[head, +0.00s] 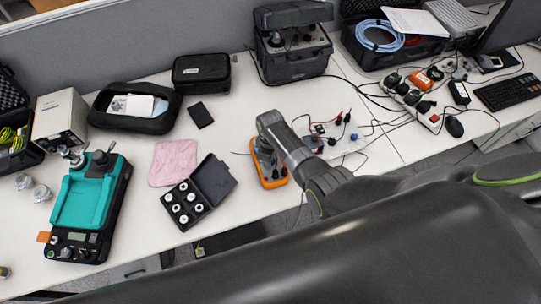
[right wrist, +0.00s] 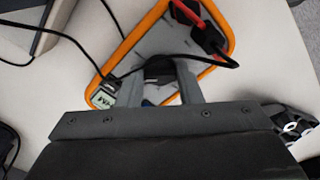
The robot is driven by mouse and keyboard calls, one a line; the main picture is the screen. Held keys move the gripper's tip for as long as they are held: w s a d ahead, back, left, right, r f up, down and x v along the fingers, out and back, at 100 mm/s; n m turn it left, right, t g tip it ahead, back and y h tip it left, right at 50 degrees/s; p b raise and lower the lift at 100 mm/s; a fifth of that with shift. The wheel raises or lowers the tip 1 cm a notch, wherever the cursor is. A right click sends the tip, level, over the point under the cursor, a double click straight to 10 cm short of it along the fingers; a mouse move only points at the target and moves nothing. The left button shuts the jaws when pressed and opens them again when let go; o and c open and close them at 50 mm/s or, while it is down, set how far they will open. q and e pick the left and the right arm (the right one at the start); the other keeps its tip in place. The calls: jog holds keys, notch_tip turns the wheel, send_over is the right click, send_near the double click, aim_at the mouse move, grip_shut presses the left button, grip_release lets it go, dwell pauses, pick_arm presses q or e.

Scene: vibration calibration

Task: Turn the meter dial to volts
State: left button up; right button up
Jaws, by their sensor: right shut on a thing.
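The meter (head: 272,184) has an orange rim and lies on the table under my right arm, which hides much of it in the head view. In the right wrist view the meter (right wrist: 139,48) shows a grey face, with a small display at its lower left end and red and black plugs at its upper right end. My right gripper (right wrist: 160,82) is shut on the dark round dial (right wrist: 159,67) in the middle of the face. The dial's setting cannot be read. My left gripper is not in view.
A black box of small weights (head: 184,206) lies open left of the meter, beside a pink cloth (head: 174,162). A teal-topped device (head: 84,202) stands further left. Leads and small parts (head: 330,133) lie right of my arm. A power strip (head: 413,101) lies further right.

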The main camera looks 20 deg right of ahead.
dwell(0.3)
jog(key=o, duration=1)
notch_tip(320, 180, up, 17)
jog(key=shift+r, duration=0.2)
jog(key=shift+c, duration=0.2)
